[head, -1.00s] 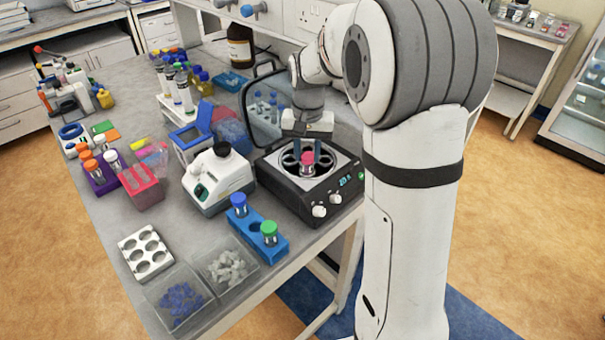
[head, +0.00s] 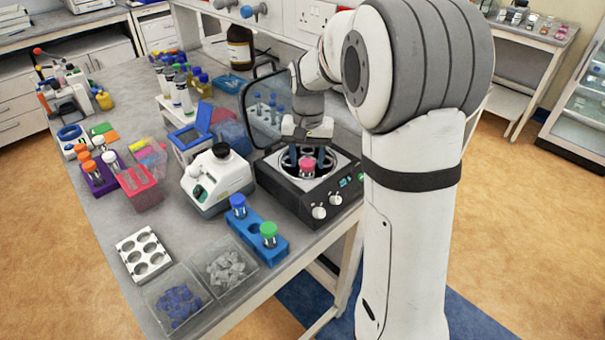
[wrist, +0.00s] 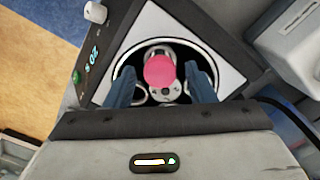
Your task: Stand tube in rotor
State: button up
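The tube with a pink-red cap (head: 308,165) stands in the rotor (wrist: 172,90) of the black centrifuge (head: 287,196). Its cap (wrist: 159,71) shows from above in the wrist view, and its lower part is hidden in the rotor. My gripper (head: 306,159) is over the centrifuge bowl, fingers pointing down. In the wrist view the two blue fingers (wrist: 161,76) are spread on either side of the cap, with a gap on each side. The gripper is open and holds nothing.
The raised centrifuge lid (head: 264,108) stands behind the bowl. A white vortex mixer (head: 217,181) is to the left. A blue rack (head: 257,239) with a blue-capped and a green-capped tube stands in front. Two clear trays (head: 177,300) and a white rack (head: 145,254) lie front left.

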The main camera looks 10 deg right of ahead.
jog(key=shift+o, duration=0.4)
notch_tip(320, 180, up, 7)
jog(key=shift+r, duration=0.45)
jog(key=shift+s, duration=0.2)
jog(key=s+f+n+t, duration=0.1)
jog(key=s+f+n, duration=0.1)
jog(key=s, duration=0.9)
jog(key=s+f+n+t, duration=0.1)
jog(key=s, duration=1.1)
jog(key=shift+f+n+t, duration=0.4)
